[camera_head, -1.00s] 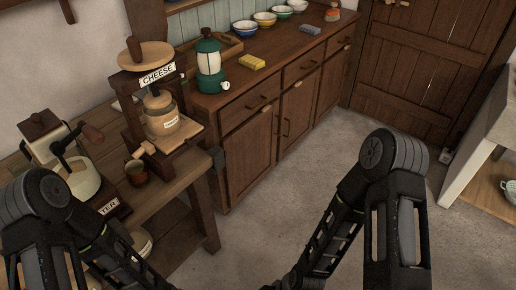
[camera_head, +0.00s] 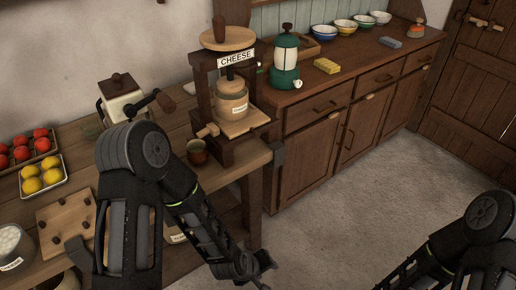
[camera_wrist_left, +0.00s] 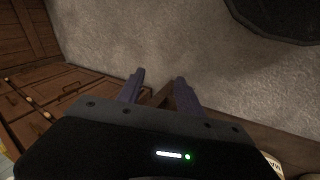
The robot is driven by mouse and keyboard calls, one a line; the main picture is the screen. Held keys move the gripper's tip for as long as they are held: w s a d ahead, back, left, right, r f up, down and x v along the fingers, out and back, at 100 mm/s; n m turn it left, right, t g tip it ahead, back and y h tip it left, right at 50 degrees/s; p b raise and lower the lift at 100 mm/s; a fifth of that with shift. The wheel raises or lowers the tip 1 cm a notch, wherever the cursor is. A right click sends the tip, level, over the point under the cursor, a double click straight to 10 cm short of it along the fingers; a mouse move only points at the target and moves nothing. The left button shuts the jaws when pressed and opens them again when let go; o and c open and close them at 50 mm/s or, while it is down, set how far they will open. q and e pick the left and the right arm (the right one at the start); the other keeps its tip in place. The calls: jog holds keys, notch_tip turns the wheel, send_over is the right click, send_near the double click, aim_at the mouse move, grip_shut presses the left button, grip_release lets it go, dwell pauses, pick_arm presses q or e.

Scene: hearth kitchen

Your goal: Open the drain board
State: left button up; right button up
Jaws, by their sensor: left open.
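The cheese press (camera_head: 223,85) stands on the wooden table, with a sign reading CHEESE and a labelled mould (camera_head: 231,98). Under the mould is a pale wooden board (camera_head: 247,122), which I take for the drain board, with a wooden knob (camera_head: 207,131) at its left front. I cannot tell whether it is shut. My left gripper (camera_head: 264,264) is low in front of the table's right end, below and apart from the press. In the left wrist view its fingers (camera_wrist_left: 158,84) are spread, with nothing held. My right arm shows at bottom right; its gripper is out of view.
A small brown cup (camera_head: 197,152) stands close in front of the press. A grinder (camera_head: 120,95), trays of red (camera_head: 22,146) and yellow (camera_head: 42,178) fruit and a pegged board (camera_head: 67,222) share the table. A cabinet (camera_head: 310,160) stands right of it. The floor (camera_head: 345,225) is clear.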

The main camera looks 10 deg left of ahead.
pick_arm(q)
jog(key=w+a+r+n+t+y+b, duration=0.1)
jog(key=w+r+n+t+b, duration=0.2)
jog(key=w, duration=0.4)
jog(key=w+r+n+t+y+b, duration=0.1)
jog(key=w+r+n+t+b, duration=0.1)
jog(key=w+n+b, duration=0.4)
jog(key=n+t+y+b, duration=0.6)
jog(key=n+t+b, duration=0.15)
jog(key=n, duration=1.25)
send_near(257, 136)
jog(key=w, duration=0.1)
pick_arm(e)
notch_tip(257, 136, down, 20)
jog(key=shift+r, duration=0.15)
pick_arm(q)
jog(key=shift+w+a, duration=0.1)
jog(key=shift+w, duration=0.05)
jog(key=x, duration=0.7)
jog(key=shift+w+a, duration=0.15)
jog(key=shift+w, duration=0.15)
pick_arm(e)
jog(key=shift+r, duration=0.25)
